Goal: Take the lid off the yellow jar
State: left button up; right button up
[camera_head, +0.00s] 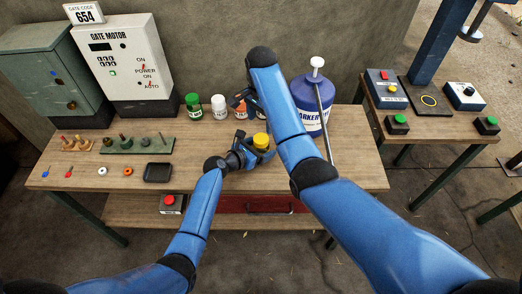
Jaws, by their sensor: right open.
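The yellow jar (261,141) stands upright near the middle of the workbench, its yellow lid on top. My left gripper (261,150) reaches in from the left with its fingers around the jar's body, below the lid; they look closed on it and hide most of the body. My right gripper (240,101) is open and empty, up and left of the yellow jar. It is in front of the orange-labelled jar (241,112), and my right forearm passes just right of the yellow jar.
A green jar (193,106) and a white jar (219,107) stand left of my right gripper. A large blue marker container (311,112) stands to the right, behind my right arm. A black tray (158,172) lies at the front. The bench (350,160) is clear at its right end.

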aim_at(261, 138)
pick_arm(q)
jog(key=c, duration=1.2)
grip_shut()
pick_arm(e)
jog(key=shift+c, duration=0.9)
jog(key=m, duration=0.4)
jog(key=shift+m, duration=0.4)
jog(key=m, duration=1.3)
jog(key=shift+f, duration=4)
jog(key=shift+c, duration=0.4)
